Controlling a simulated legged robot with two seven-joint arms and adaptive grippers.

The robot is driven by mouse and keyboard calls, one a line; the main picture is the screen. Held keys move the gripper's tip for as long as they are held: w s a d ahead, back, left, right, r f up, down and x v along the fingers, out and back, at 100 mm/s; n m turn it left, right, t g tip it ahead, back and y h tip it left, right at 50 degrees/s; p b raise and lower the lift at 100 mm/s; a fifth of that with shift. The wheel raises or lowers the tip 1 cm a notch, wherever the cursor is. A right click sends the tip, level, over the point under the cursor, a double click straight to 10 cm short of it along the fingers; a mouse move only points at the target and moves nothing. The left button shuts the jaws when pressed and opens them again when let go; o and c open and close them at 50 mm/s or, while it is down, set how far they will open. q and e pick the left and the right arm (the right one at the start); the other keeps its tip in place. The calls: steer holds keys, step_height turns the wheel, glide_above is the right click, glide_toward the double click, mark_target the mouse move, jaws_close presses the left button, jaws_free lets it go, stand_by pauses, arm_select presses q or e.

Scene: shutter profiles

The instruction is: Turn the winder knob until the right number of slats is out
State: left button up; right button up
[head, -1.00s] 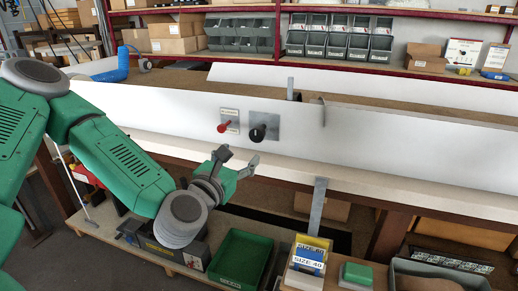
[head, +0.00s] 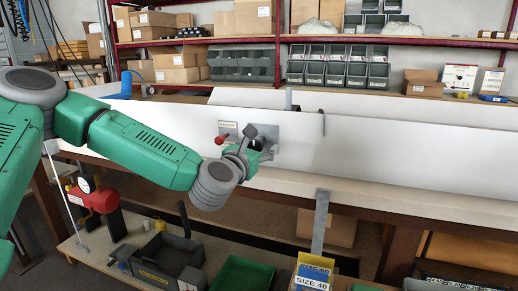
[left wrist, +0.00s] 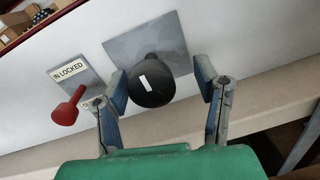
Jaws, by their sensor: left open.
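The black winder knob (left wrist: 151,82) with a white mark sits on a grey square plate (left wrist: 140,44) on the white panel. My left gripper (left wrist: 163,84) is open, with one finger at each side of the knob in the left wrist view. I cannot tell if the fingers touch it. In the head view my left gripper (head: 256,142) largely covers the knob. A red lever (left wrist: 68,110) stands left of the knob, by a label reading "IN LOCKED" (left wrist: 68,70). It also shows in the head view (head: 220,140). No slats show clearly. My right gripper is not in view.
The long white panel (head: 400,145) runs across the bench. Below are a green tray (head: 245,272), a yellow holder with a "SIZE 40" card (head: 312,278) and a grey upright strip (head: 320,225). Shelves with grey bins (head: 340,68) stand behind.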

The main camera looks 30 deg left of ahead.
arm_select(q)
steer(key=shift+a+f, duration=0.15)
steer(key=shift+a, duration=0.55)
steer(key=c, duration=0.5)
steer(key=shift+w+f, duration=0.1)
steer(key=shift+w, duration=0.05)
steer(key=c, duration=0.6)
steer(key=shift+d, duration=0.25)
steer(key=shift+c, duration=0.8)
steer(key=shift+d, duration=0.15)
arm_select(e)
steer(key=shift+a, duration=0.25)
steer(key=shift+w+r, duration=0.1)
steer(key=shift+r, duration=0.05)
